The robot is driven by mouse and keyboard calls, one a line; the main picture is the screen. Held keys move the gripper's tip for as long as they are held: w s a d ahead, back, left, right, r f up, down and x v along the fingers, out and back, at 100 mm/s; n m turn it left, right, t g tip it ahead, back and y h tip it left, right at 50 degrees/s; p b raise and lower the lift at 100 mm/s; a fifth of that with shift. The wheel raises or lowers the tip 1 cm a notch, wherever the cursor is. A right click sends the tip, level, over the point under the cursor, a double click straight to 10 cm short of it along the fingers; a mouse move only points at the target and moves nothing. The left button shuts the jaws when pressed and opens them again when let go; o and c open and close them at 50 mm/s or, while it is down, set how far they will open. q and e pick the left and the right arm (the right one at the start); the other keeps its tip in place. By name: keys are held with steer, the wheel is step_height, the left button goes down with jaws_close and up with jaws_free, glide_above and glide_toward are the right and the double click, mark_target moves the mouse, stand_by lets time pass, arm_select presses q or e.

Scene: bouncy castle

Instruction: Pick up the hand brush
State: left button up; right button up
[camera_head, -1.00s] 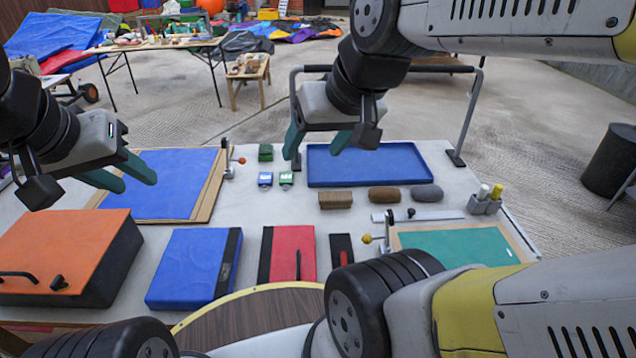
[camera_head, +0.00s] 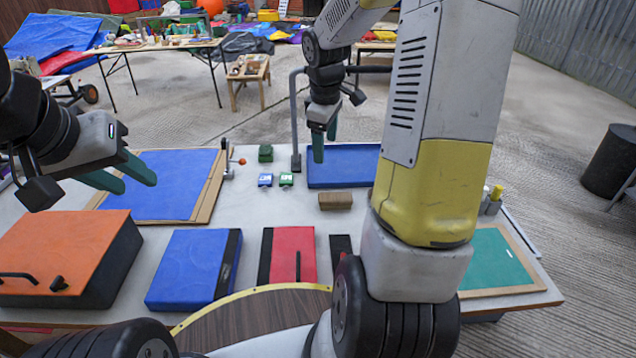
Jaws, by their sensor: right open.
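A brown block (camera_head: 336,201) lies on the white table in front of the blue tray; it may be the hand brush, but I cannot tell for sure. My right gripper (camera_head: 325,147) points down above the tray's left part, behind and above the brown block, with its green fingers apart and empty. My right arm hides the table to the right of the block. My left gripper (camera_head: 137,186) is over the blue board at the left, its fingers apart and empty.
The blue tray (camera_head: 340,168) is partly hidden by my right arm. A blue board (camera_head: 172,180), an orange-topped case (camera_head: 65,240), a blue binder (camera_head: 190,268), a red book (camera_head: 290,253) and a green board (camera_head: 500,258) lie on the table.

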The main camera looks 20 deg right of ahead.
steer(key=w+d+f+n+g, duration=0.1)
steer(key=w+d+f+n, duration=0.15)
steer(key=f, duration=0.35)
steer(key=w+d+f+n, duration=0.1)
steer(key=w+f, duration=0.2)
steer(key=f, duration=0.3)
steer(key=n, duration=0.1)
glide_above(335, 196)
steer(key=shift+g+y, duration=0.4)
steer(key=f, duration=0.7)
steer(key=shift+a+f, duration=0.3)
steer(key=shift+a, duration=0.1)
steer(key=shift+d+f, duration=0.15)
steer(key=shift+f, duration=0.75)
steer(key=shift+d+f, duration=0.2)
steer(key=shift+f, duration=0.7)
steer(key=shift+d+f, duration=0.15)
steer(key=shift+f, duration=0.75)
jaws_close()
steer(key=shift+r, duration=5.05)
